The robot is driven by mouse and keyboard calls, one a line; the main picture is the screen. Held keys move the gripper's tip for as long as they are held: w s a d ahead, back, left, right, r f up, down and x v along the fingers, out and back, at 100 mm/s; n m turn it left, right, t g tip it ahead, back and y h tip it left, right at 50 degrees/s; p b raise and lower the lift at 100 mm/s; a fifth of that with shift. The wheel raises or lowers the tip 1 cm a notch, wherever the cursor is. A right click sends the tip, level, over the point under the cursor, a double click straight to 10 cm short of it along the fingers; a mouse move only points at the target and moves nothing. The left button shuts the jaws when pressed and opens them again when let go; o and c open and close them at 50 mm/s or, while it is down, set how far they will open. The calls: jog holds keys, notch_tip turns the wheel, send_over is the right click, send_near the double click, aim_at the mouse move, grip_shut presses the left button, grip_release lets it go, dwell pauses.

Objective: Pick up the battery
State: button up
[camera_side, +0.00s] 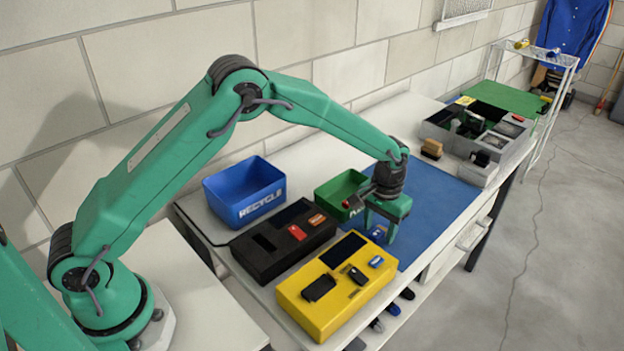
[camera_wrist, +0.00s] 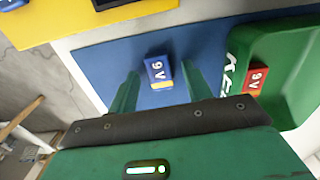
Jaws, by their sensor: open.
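A blue 9V battery (camera_wrist: 158,72) lies on the blue mat (camera_wrist: 106,62). In the wrist view it is between the two fingers of my gripper (camera_wrist: 160,70), with gaps on both sides. My gripper is open and holds nothing. In the side view my gripper (camera_side: 379,232) points down at the mat, and the small blue battery (camera_side: 376,232) shows between its fingers. A red 9V battery (camera_wrist: 257,78) is in the green bin (camera_wrist: 296,75) to the right in the wrist view.
The green bin (camera_side: 338,185) stands close beside my gripper. A yellow box (camera_side: 320,322) and a black box (camera_side: 262,265) are in front of it. A blue recycle bin (camera_side: 222,203) stands at left, a grey crate (camera_side: 432,133) at the back. The mat's right part is clear.

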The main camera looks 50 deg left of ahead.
aim_at(379, 231)
jog(key=c, duration=1.1)
jog(key=shift+o, duration=0.2)
jog(key=shift+r, duration=0.1)
jog(key=shift+r, duration=0.8)
notch_tip(379, 231, up, 2)
jog(key=shift+r, duration=0.2)
jog(key=s+d+r, duration=0.2)
jog(key=s, duration=0.1)
jog(key=s+d+r, duration=0.2)
jog(key=d, duration=0.1)
jog(key=s+d+r, duration=0.2)
jog(key=s+d, duration=0.1)
jog(key=shift+s+r, duration=0.3)
jog(key=shift+r, duration=0.1)
